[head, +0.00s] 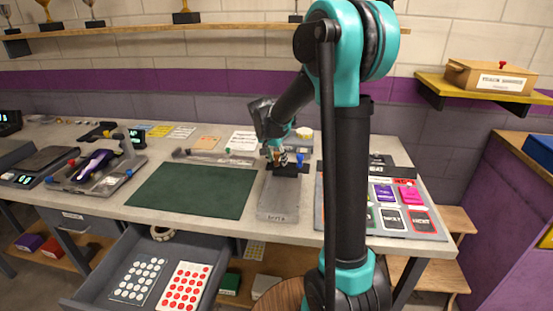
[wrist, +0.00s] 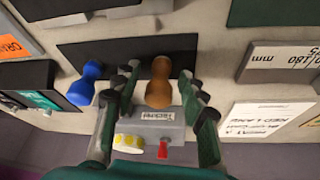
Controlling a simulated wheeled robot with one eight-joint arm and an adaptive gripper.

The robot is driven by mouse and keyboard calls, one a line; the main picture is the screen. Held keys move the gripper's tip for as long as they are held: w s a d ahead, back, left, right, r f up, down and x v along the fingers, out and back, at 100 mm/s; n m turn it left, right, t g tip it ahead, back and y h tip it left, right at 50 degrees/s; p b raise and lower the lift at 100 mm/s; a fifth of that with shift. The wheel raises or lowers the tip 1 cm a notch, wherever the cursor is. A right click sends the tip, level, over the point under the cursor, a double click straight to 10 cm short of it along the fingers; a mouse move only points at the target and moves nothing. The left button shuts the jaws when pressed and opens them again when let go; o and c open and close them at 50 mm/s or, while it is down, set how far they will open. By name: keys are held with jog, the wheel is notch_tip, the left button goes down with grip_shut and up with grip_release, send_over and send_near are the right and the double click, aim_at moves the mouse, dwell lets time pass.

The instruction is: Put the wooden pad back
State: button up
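A brown wooden knob-shaped piece (wrist: 159,85), the only wooden thing near my gripper, stands on a dark strip (wrist: 75,52) at the back of the bench. Whether it is the wooden pad or its handle I cannot tell. My gripper (wrist: 160,80) has its fingers on either side of the piece, with a visible gap on both sides. In the head view my gripper (head: 279,158) is low over the back of the grey tray (head: 278,198), and its fingers mostly hide the piece.
A blue knob (wrist: 86,82) stands beside the wooden piece. A grey box (wrist: 157,128) with yellow and red parts lies close to my fingers. A green mat (head: 194,190) is left of the tray, a card board (head: 412,236) right. An open drawer (head: 118,255) juts out in front.

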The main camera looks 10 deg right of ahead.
jog(key=v, duration=1.2)
jog(key=shift+r, duration=0.15)
dwell(0.3)
